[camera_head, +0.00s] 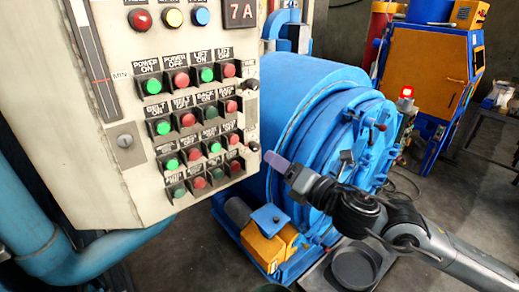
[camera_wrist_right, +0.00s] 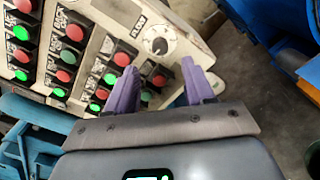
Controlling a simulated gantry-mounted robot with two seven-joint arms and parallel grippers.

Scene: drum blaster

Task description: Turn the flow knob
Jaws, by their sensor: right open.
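The flow knob (camera_wrist_right: 159,46) is a small round knob on a pale dial plate, beside a label reading FLOW, in the right wrist view. In the head view, dark knobs stick out at the panel's right edge, but I cannot tell which is the flow knob. My right gripper (camera_head: 275,162) is just right of the control panel (camera_head: 120,190) in the head view. In the right wrist view my right gripper (camera_wrist_right: 158,84) has its two purple fingers apart, with nothing held. The knob appears beyond the fingertips, with a visible gap. My left gripper is not in view.
Several red and green buttons (camera_head: 188,120) cover the panel. A large blue drum machine (camera_head: 300,85) stands behind my right gripper. An orange box (camera_head: 265,247) is at its base, and a blue and orange cabinet (camera_head: 425,70) stands at back right.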

